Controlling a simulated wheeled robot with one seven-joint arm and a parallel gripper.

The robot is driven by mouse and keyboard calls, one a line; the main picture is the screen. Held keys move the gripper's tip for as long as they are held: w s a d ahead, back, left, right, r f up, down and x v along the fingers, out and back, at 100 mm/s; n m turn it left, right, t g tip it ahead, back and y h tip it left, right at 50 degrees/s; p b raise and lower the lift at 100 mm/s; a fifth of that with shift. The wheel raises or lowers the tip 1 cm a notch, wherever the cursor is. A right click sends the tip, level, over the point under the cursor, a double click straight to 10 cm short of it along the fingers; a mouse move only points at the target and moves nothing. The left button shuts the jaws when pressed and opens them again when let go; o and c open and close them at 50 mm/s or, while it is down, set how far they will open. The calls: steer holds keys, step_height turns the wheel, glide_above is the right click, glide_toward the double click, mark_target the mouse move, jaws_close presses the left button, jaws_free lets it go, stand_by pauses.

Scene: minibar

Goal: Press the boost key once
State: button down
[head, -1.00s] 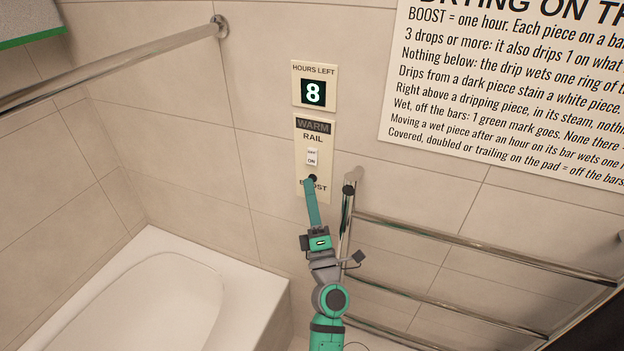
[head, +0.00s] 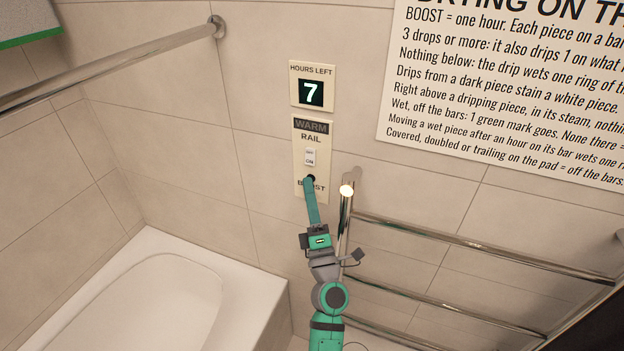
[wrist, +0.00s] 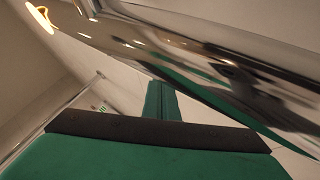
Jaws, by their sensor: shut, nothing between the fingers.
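The tip covers the key and part of the label, and I cannot tell whether the key is pushed in. In the wrist view my closed green fingers (wrist: 161,101) point away from the camera.
The chrome towel rail (head: 450,237) stands close to the right of my arm; its upright also fills the top of the wrist view (wrist: 190,50). A white bathtub (head: 165,300) is at lower left. A chrome bar (head: 120,62) crosses the upper left. A printed notice (head: 500,100) hangs at upper right.

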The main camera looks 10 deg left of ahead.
steer(key=shift+s+a, duration=0.2)
steer(key=shift+s, duration=0.6)
steer(key=shift+s+a, duration=0.25)
steer(key=shift+s, duration=0.95)
steer(key=shift+s+a, duration=0.25)
steer(key=shift+s, duration=0.9)
steer(key=shift+d, duration=0.15)
steer(key=shift+s+a, duration=0.1)
steer(key=shift+a, duration=0.1)
